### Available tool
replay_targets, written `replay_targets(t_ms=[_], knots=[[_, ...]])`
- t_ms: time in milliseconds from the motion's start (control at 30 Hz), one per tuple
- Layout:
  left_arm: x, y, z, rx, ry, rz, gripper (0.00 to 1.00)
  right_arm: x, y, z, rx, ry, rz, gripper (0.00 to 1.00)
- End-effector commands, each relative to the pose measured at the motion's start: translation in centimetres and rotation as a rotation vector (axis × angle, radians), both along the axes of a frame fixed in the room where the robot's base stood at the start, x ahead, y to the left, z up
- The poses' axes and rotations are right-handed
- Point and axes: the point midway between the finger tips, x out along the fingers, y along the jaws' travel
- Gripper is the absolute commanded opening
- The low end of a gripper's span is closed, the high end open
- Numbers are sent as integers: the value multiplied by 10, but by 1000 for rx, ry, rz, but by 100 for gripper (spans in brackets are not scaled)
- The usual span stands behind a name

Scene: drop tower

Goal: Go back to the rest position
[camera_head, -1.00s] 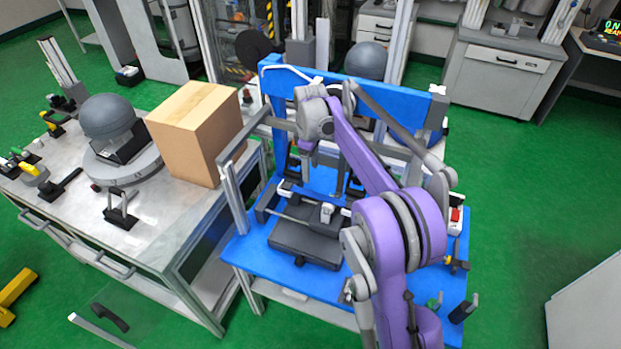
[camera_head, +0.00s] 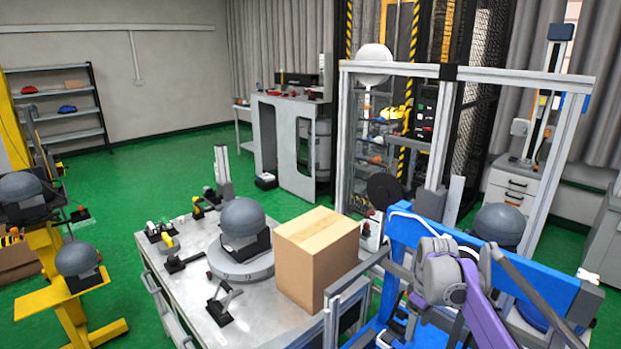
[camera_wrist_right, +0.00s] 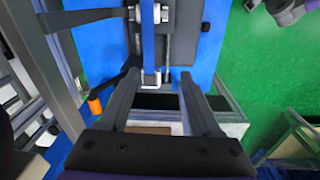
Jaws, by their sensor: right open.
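My right gripper is open and empty in the right wrist view (camera_wrist_right: 160,78), with its two dark fingers apart. Beyond the fingers are a blue platform (camera_wrist_right: 205,60) and a black strap-like part; I cannot tell any contact. In the head view my purple and grey right arm comes in at the lower right, in front of the blue frame (camera_head: 535,275). My left gripper is in neither view.
A cardboard box (camera_head: 318,255) and a grey dome on a round base (camera_head: 242,225) stand on the metal workbench (camera_head: 185,285) left of the blue frame. Yellow stands (camera_head: 75,300) with grey domes are at the far left. Green floor (camera_head: 130,190) is open behind the bench.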

Motion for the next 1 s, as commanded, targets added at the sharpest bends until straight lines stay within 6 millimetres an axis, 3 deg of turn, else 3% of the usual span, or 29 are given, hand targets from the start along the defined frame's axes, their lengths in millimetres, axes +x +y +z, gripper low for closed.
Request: replay_targets(t_ms=[133,333,467,700,833,1000], knots=[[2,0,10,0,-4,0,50,-47,31,26,0,-76,-106,65],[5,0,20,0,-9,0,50,-118,64,37,24,-183,-262,65],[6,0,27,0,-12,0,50,-168,82,32,52,-250,-360,65],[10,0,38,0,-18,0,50,-248,104,1,124,-359,-524,65],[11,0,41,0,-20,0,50,-272,110,-15,156,-392,-578,65],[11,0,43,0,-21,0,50,-283,112,-24,172,-408,-607,65]])
